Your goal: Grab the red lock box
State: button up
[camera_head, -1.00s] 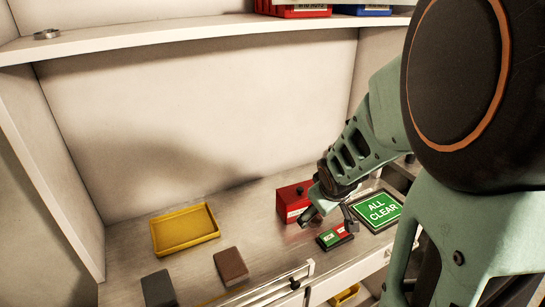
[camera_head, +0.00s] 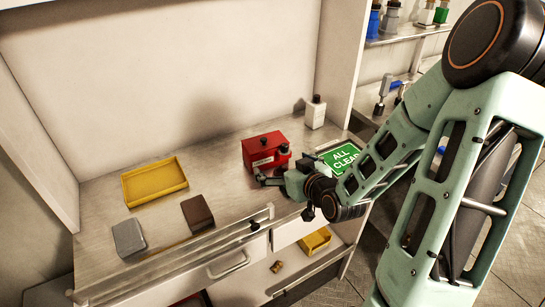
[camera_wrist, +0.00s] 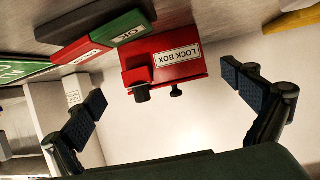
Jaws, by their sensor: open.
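The red lock box (camera_head: 262,152) stands on the metal bench, with a white label and dark knobs on its front. It also shows in the wrist view (camera_wrist: 186,72), ahead between my fingers, with the picture turned upside down. My gripper (camera_head: 270,176) is low over the bench at the box's front right side. In the wrist view my gripper (camera_wrist: 168,90) is open, with one dark finger pad on each side of the box and nothing held. The pads look apart from the box. My wrist hides part of the bench beside it.
A red and green block (camera_wrist: 108,36) lies close beside the box. The green ALL CLEAR sign (camera_head: 341,159) is at the right, with a white bottle (camera_head: 315,113) behind. A yellow tray (camera_head: 155,181), brown block (camera_head: 197,213) and grey block (camera_head: 129,237) lie left.

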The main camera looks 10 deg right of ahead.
aim_at(271, 157)
jog(key=x, duration=0.5)
jog(key=shift+w+a+r, duration=0.1)
jog(key=shift+w+a, duration=0.05)
jog(key=shift+x, duration=2.75)
jog(key=c, duration=1.2)
jog(key=shift+c, duration=1.2)
